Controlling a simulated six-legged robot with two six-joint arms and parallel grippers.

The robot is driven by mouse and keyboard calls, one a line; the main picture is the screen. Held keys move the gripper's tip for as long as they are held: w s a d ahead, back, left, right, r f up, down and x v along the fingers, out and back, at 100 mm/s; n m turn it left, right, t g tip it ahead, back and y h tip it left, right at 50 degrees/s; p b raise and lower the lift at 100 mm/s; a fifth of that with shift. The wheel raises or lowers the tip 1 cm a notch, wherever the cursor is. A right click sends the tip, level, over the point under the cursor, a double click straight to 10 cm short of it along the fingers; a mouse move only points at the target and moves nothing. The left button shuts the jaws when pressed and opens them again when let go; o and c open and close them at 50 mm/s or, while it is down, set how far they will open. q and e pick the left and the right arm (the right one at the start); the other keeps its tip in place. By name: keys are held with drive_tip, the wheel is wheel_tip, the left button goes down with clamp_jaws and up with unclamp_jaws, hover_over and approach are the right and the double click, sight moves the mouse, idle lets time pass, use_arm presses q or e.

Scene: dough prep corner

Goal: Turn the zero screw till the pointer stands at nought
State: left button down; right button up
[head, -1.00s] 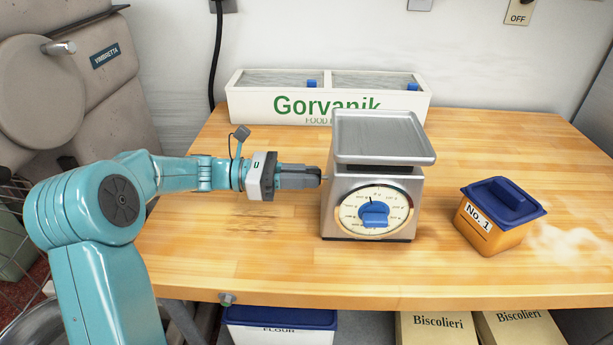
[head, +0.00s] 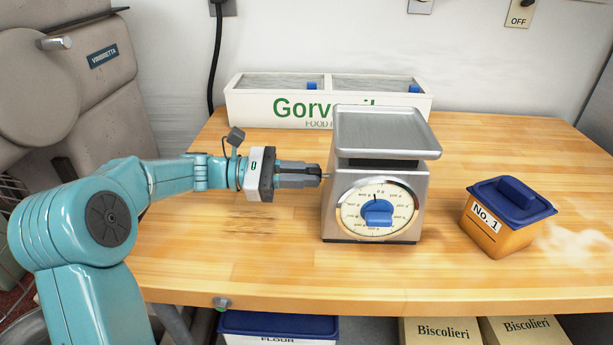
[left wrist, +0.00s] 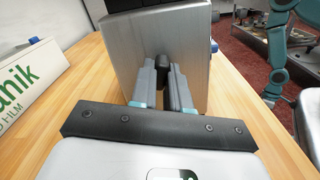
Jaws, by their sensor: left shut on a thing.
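The kitchen scale (head: 337,215) stands on the wooden bench with a grey pan (head: 385,134) on top. Its round dial (head: 352,216) faces me and has a blue knob (head: 378,213) at its centre. The dark pointer (head: 375,197) is nearly upright, seemingly just left of the nought mark. My left gripper (head: 318,175) reaches the scale's left side. In the left wrist view its fingers (left wrist: 171,88) are shut on the dark zero screw (left wrist: 176,76), which sticks out of the metal side wall. My right gripper is not in view.
A white box lettered Gorvanik (head: 250,106) stands behind the scale. A blue-lidded orange tub marked No. 1 (head: 487,240) stands to the right, beside a pale floury patch (head: 582,244). The bench front (head: 260,275) is clear.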

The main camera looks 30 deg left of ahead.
use_arm(q)
drive_tip(key=m+b, duration=0.3)
drive_tip(key=shift+f, duration=0.1)
idle(0.4)
drive_tip(key=m+b, duration=0.3)
drive_tip(key=shift+b, duration=0.4)
idle(0.3)
